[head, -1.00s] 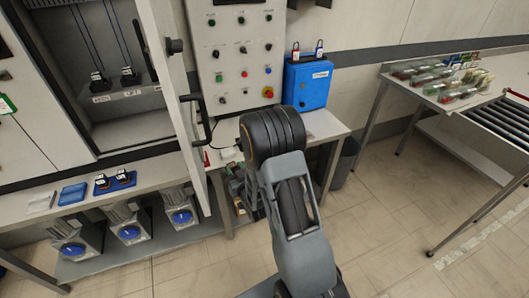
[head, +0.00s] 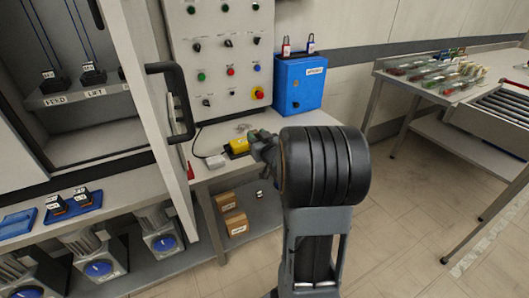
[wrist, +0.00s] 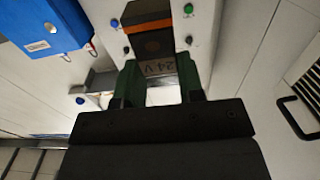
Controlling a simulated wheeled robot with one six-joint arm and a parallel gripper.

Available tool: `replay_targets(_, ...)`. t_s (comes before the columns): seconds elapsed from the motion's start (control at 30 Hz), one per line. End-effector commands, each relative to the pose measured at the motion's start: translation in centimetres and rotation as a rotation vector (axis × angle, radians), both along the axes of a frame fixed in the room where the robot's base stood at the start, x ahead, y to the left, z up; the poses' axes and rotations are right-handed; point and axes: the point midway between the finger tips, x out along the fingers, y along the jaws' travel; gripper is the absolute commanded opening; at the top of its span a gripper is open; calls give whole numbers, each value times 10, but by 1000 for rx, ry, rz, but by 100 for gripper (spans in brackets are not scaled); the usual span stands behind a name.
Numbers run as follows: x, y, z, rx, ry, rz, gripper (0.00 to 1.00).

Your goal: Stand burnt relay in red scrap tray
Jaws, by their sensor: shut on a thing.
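My gripper (wrist: 160,82) is shut on a relay (wrist: 153,42) in the wrist view. The relay is a dark block with an orange stripe and a "24 V" label, between the green fingertips. In the head view my gripper (head: 264,146) shows only in part, at the bench's right end; my arm hides the held relay there. A small red thing (head: 191,170) shows on the bench beside the cabinet door; I cannot tell whether it is the red scrap tray.
The open cabinet door (head: 150,110) with its black handle stands left of my arm. A yellow item (head: 238,146) and a white item (head: 215,161) lie on the bench. A blue box (head: 297,87) is behind. Two relays sit on a blue tray (head: 92,206) at lower left.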

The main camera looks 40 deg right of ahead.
Motion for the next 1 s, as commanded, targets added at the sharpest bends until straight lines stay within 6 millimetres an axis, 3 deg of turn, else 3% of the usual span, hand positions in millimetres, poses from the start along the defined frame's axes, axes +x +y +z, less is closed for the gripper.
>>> replay_targets(0.1, 15, -25, -18, 2, 2, -1, 11)
replay_targets(0.33, 30, -47, -53, 1, 0, 3, 11)
replay_targets(0.73, 39, -59, -70, 0, -1, 4, 11)
replay_targets(1.0, 39, -59, -101, 0, -1, 5, 11)
